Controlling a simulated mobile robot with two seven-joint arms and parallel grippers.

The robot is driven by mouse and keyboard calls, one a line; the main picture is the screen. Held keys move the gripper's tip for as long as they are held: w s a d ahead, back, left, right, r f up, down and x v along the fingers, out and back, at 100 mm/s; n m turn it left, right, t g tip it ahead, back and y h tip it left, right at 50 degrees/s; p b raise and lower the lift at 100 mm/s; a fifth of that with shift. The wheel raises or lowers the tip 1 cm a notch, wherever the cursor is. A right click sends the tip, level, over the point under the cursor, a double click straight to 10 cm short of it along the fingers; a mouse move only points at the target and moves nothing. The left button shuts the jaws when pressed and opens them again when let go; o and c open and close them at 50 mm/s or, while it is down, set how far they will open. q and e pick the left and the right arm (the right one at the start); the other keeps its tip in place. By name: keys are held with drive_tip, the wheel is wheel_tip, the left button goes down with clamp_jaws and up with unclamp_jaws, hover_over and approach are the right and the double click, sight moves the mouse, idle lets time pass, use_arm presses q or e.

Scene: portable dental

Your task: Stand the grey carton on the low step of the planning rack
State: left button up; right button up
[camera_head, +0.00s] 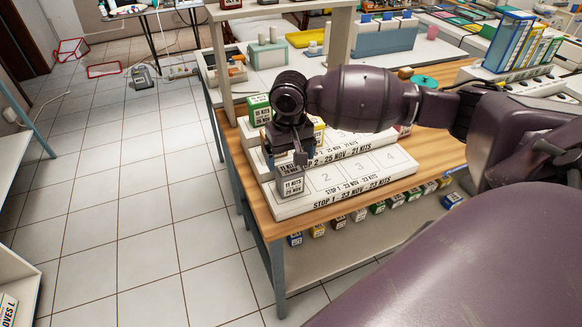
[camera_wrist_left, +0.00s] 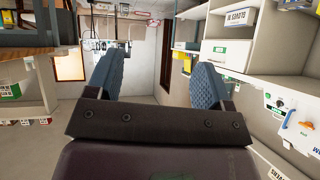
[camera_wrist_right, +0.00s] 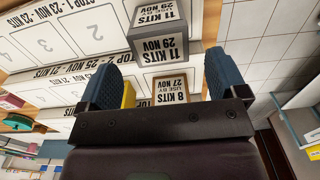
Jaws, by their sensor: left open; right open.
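The grey carton (camera_head: 289,187), labelled 11 KITS, 29 NOV, stands upright at the left end of the rack's low step (camera_head: 345,190), marked STOP 1. In the right wrist view the grey carton (camera_wrist_right: 160,42) shows just past the fingertips, with no finger seen pressing on it. My right gripper (camera_head: 290,160) is open just above and behind the carton; its blue fingers (camera_wrist_right: 160,72) are spread. An 8 KITS, 27 NOV carton (camera_wrist_right: 170,89) shows farther off between them. My left gripper (camera_wrist_left: 158,75) is open and empty in the left wrist view, off the head view.
A green carton (camera_head: 259,108) stands on a higher step at the left. Low-step slots 2 to 4 look bare. Several small cartons (camera_head: 378,207) line the shelf under the wooden table (camera_head: 262,215). A white upright post (camera_head: 221,75) rises at the rack's left.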

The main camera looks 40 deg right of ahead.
sight(290, 169)
wheel_tip(290, 169, up, 6)
drive_tip(key=shift+f+p, duration=0.15)
drive_tip(key=shift+p, duration=0.25)
drive_tip(key=shift+f, duration=0.1)
